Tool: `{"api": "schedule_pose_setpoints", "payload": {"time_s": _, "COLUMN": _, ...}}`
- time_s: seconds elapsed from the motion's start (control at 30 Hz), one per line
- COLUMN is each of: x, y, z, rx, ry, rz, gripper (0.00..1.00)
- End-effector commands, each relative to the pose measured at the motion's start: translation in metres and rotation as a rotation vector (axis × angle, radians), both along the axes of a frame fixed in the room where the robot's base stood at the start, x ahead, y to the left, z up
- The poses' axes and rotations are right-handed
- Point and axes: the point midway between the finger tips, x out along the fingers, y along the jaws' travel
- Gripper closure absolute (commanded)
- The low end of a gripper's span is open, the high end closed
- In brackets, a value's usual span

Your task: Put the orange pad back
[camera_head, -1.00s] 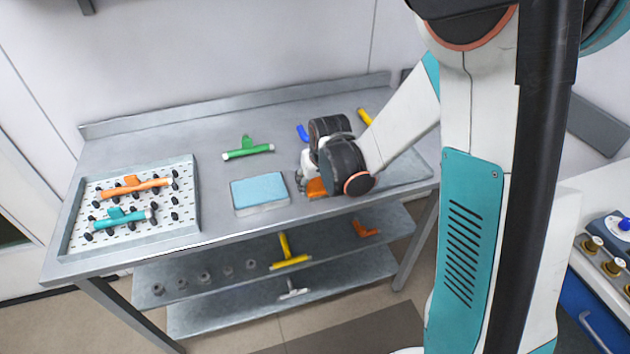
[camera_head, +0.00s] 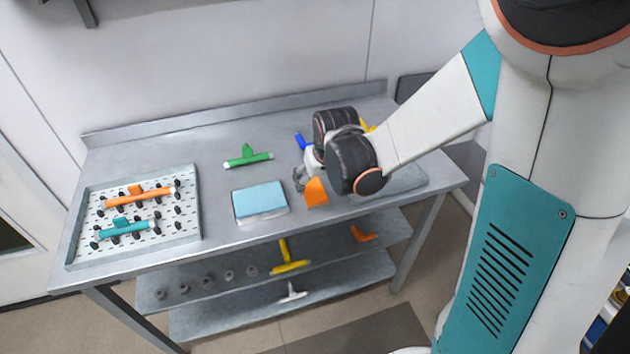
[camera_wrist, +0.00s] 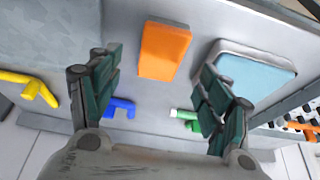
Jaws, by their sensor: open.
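The orange pad (camera_head: 316,192) lies on the table top, just right of the light blue pad (camera_head: 260,200). In the head view the black wrist of my arm covers part of the area beside it. My gripper (camera_head: 302,178) is just behind and left of the orange pad, pointing down. In the wrist view the orange pad (camera_wrist: 163,50) lies whole between and beyond the two spread fingertips of my gripper (camera_wrist: 158,68), with nothing held. The blue pad (camera_wrist: 255,75) shows there behind the right finger. I cannot tell the height of the fingers above the table.
A perforated tray (camera_head: 190,218) with an orange and a teal agitator stands at the left. A green agitator (camera_head: 248,157), a blue one (camera_head: 300,140) and a yellow one (camera_wrist: 30,87) lie on the table (camera_head: 205,165). A grey slab (camera_head: 407,182) lies at the right. Lower shelves hold more parts.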

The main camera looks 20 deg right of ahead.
Motion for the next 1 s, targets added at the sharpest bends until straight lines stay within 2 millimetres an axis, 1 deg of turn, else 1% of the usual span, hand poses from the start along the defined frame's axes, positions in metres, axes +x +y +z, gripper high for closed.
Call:
{"api": "schedule_pose_setpoints", "payload": {"time_s": 0.03, "x": -0.005, "y": 0.0, "z": 0.012, "rx": 0.0, "ry": 0.0, "rz": 0.0, "gripper": 0.29}}
{"api": "schedule_pose_setpoints", "payload": {"time_s": 0.2, "x": -0.016, "y": 0.0, "z": 0.037, "rx": 0.0, "ry": 0.0, "rz": 0.0, "gripper": 0.29}}
{"api": "schedule_pose_setpoints", "payload": {"time_s": 0.3, "x": -0.02, "y": 0.0, "z": 0.048, "rx": 0.0, "ry": 0.0, "rz": 0.0, "gripper": 0.29}}
{"api": "schedule_pose_setpoints", "payload": {"time_s": 0.57, "x": -0.029, "y": 0.0, "z": 0.064, "rx": 0.0, "ry": -0.007, "rz": 0.0, "gripper": 0.29}}
{"api": "schedule_pose_setpoints", "payload": {"time_s": 0.67, "x": -0.042, "y": 0.0, "z": 0.079, "rx": 0.0, "ry": -0.024, "rz": 0.0, "gripper": 0.29}}
{"api": "schedule_pose_setpoints", "payload": {"time_s": 0.77, "x": -0.06, "y": 0.001, "z": 0.1, "rx": 0.0, "ry": -0.048, "rz": 0.0, "gripper": 0.29}}
{"api": "schedule_pose_setpoints", "payload": {"time_s": 0.9, "x": -0.088, "y": 0.001, "z": 0.126, "rx": 0.0, "ry": -0.087, "rz": 0.0, "gripper": 0.29}}
{"api": "schedule_pose_setpoints", "payload": {"time_s": 1.0, "x": -0.11, "y": 0.001, "z": 0.14, "rx": 0.0, "ry": -0.115, "rz": 0.0, "gripper": 0.29}}
